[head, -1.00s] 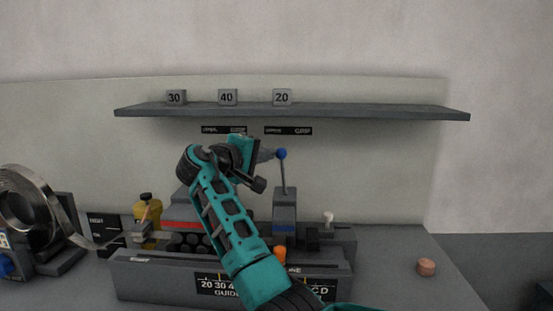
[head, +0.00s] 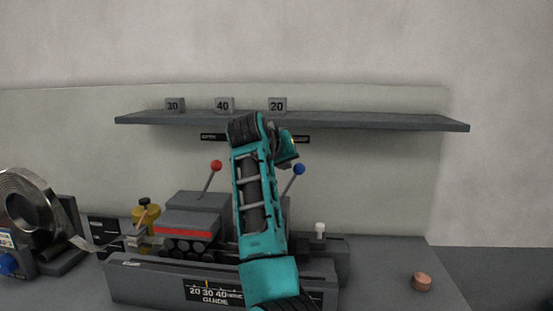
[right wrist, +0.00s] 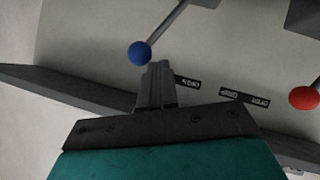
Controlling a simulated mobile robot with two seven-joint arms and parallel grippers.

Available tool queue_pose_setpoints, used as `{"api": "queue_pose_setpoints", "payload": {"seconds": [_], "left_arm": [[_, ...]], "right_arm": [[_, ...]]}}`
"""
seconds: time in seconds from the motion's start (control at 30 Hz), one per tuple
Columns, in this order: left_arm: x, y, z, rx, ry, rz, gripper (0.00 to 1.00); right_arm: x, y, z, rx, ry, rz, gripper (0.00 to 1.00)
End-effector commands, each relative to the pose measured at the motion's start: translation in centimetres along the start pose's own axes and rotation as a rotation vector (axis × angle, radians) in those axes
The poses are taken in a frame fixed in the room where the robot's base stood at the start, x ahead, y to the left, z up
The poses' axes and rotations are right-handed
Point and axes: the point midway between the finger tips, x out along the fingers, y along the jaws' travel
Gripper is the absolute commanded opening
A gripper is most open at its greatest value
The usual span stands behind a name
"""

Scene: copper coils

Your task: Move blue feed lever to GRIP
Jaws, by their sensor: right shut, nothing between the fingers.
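The blue feed lever's ball (head: 299,169) shows just right of my right arm in the head view, its rod leaning to the right; my arm hides its base. In the right wrist view the blue ball (right wrist: 139,53) is beside the tips of my right gripper (right wrist: 157,66), whose fingers are shut and empty. I cannot tell whether they touch. In the head view the right gripper (head: 288,153) is just above the ball, its fingertips unclear. The GRIP end of the label strip (head: 301,139) shows behind it, partly covered. My left gripper is not in view.
A red-balled lever (head: 216,165) stands left of my arm, on the grey machine (head: 130,279). A shelf (head: 380,122) with number blocks hangs above. A metal coil (head: 18,205) is at far left. A copper piece (head: 422,281) lies on the right bench, with free room around it.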

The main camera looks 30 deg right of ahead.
Motion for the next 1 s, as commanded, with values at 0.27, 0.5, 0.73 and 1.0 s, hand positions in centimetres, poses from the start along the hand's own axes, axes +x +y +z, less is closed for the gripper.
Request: {"api": "queue_pose_setpoints", "payload": {"seconds": [0.27, 0.5, 0.73, 1.0], "left_arm": [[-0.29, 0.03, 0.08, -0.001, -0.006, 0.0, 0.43], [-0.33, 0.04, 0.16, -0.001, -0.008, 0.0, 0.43], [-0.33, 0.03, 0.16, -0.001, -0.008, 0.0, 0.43], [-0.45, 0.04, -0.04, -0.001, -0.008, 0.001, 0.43]], "right_arm": [[0.27, 0.84, 0.42, 0.132, 0.001, -0.089, 0.0], [0.38, 1.0, 0.55, 0.153, 0.0, -0.102, 0.0], [0.42, 1.02, 0.6, 0.152, -0.002, -0.101, 0.0], [0.29, 1.22, 0.15, 0.152, -0.002, -0.1, 0.0]]}}
